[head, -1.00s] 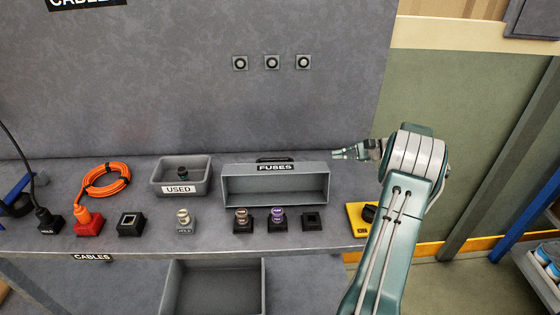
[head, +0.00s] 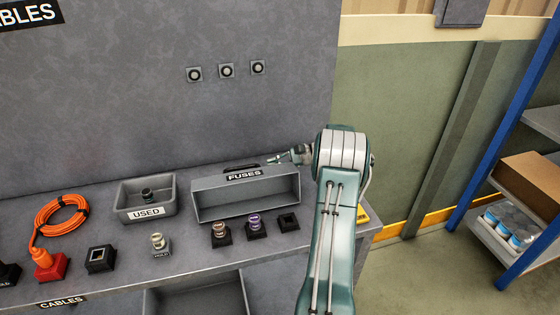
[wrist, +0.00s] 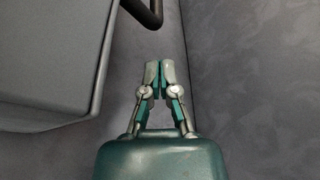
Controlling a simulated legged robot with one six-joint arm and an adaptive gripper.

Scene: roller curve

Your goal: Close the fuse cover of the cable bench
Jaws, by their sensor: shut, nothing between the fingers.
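The grey fuse box (head: 245,205) labelled FUSES stands at the back of the bench, its front open and its inside looking empty. A black bar handle (head: 240,168) sits at its upper edge behind the label. I cannot clearly make out the cover's exact position. My gripper (head: 270,161) is shut and empty, at the box's upper right back corner. In the wrist view the shut fingertips (wrist: 159,66) point toward the black handle (wrist: 150,10), apart from it, with a grey box wall on the left.
A USED bin (head: 146,212) stands left of the fuse box. Fuse sockets (head: 255,225) line the front, two holding fuses beside an empty socket (head: 289,222). An orange cable (head: 62,215) lies at left. A grey panel (head: 150,90) rises behind the bench.

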